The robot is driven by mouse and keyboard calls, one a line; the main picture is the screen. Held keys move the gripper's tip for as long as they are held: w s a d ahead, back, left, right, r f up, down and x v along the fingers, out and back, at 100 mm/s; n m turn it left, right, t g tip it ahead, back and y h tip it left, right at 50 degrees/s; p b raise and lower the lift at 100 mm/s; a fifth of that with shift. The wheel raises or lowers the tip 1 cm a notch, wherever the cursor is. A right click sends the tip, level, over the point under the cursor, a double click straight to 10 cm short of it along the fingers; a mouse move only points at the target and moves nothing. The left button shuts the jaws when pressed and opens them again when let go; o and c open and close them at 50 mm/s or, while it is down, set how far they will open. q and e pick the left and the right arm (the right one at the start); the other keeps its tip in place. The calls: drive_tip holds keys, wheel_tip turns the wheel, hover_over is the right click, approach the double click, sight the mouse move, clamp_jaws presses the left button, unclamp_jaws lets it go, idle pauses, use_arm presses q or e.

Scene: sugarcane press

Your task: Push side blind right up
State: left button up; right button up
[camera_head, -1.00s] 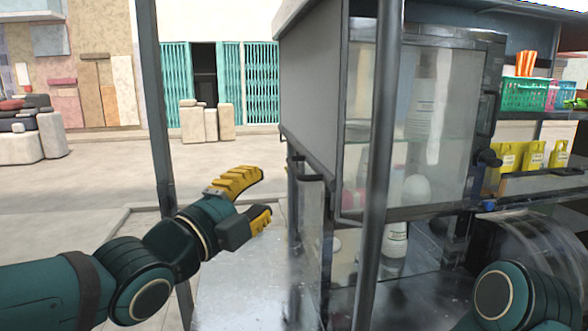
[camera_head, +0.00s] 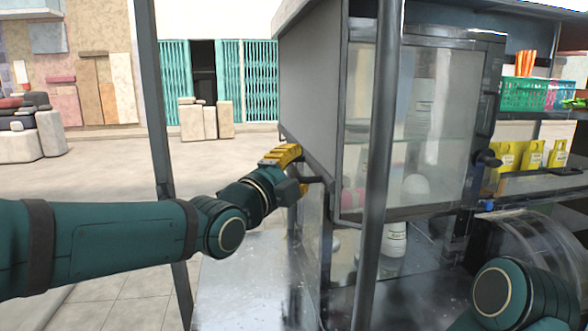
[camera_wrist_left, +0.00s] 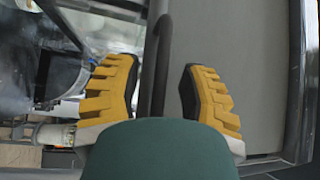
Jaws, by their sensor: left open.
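The side blind (camera_head: 312,85) is a flat grey panel on the left side of the stall's cabinet. It also fills the right part of the left wrist view (camera_wrist_left: 240,55). A dark bar (camera_head: 311,181) shows by its lower edge. My left gripper (camera_head: 291,171) is at this lower edge with yellow fingers apart. In the left wrist view, the open fingers (camera_wrist_left: 157,78) stand on either side of a dark bar (camera_wrist_left: 157,45); whether they touch it I cannot tell. My right gripper is out of view; only part of my right arm shows at lower right.
A dark post (camera_head: 379,165) stands before the cabinet, and another post (camera_head: 152,100) stands left of my gripper. A metal counter (camera_head: 240,285) lies below. Glass panes (camera_head: 410,130) enclose shelves with a bottle. Open pavement (camera_head: 110,180) lies to the left.

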use_arm(q)
drive_tip(key=shift+o, duration=0.2)
drive_tip(key=shift+s, duration=0.1)
clamp_jaws()
wheel_tip(320, 180, up, 22)
drive_tip(key=p, duration=0.9)
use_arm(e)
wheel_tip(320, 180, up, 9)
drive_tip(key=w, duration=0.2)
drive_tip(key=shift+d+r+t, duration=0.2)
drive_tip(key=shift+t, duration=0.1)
use_arm(q)
drive_tip(key=shift+f, duration=0.1)
drive_tip(key=shift+c, duration=0.2)
unclamp_jaws()
